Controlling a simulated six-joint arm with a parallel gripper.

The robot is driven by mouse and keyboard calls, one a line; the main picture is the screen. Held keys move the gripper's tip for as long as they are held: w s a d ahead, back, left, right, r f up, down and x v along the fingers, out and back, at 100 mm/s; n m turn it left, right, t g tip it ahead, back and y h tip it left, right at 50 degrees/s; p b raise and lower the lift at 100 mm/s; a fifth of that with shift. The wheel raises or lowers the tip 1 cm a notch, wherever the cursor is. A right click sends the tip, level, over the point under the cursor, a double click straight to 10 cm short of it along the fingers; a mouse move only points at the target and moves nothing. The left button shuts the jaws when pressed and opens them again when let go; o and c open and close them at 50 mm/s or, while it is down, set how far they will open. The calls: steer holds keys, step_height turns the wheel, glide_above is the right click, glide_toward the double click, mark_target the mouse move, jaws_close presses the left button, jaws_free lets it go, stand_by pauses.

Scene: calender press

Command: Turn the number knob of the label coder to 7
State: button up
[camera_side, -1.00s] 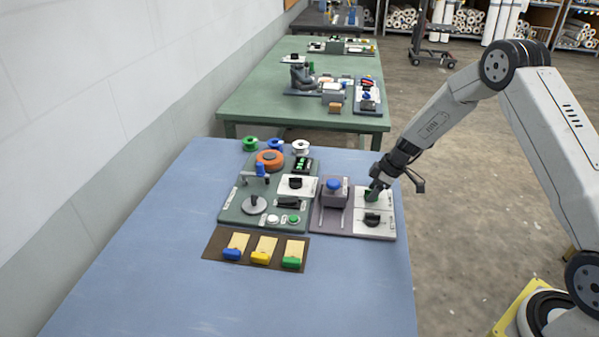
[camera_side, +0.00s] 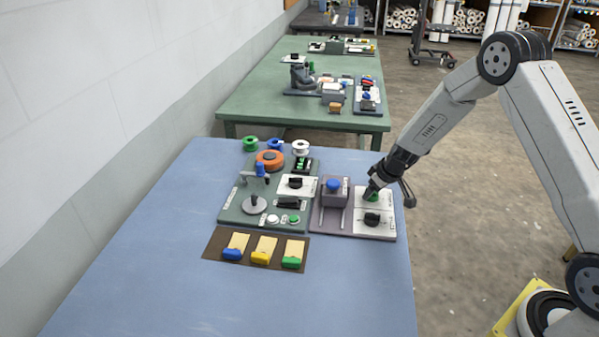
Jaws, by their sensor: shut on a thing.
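The label coder (camera_side: 330,220) is a mauve base at the right side of the blue table, with a grey block topped by a blue knob (camera_side: 333,184) and a white panel (camera_side: 386,229) on its right. The panel has a black knob (camera_side: 372,219) in its front half and a green knob (camera_side: 374,197) in its rear half. My gripper (camera_side: 372,194) points down at the rear half and is shut on the green knob, which it partly hides. The numbers on the panel are too small to read, and I cannot tell which knob is the number knob.
A green panel (camera_side: 232,212) with dials, switches and buttons lies left of the coder. Several spools (camera_side: 300,147) stand behind it. A brown mat (camera_side: 215,245) with blue, yellow and green-ended pieces lies in front. The table's front and left are clear.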

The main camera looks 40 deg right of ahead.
steer(key=shift+m+h, duration=0.6)
steer(key=shift+m, duration=0.9)
steer(key=o, duration=1.3)
steer(key=shift+r, duration=0.1)
steer(key=shift+v, duration=3.85)
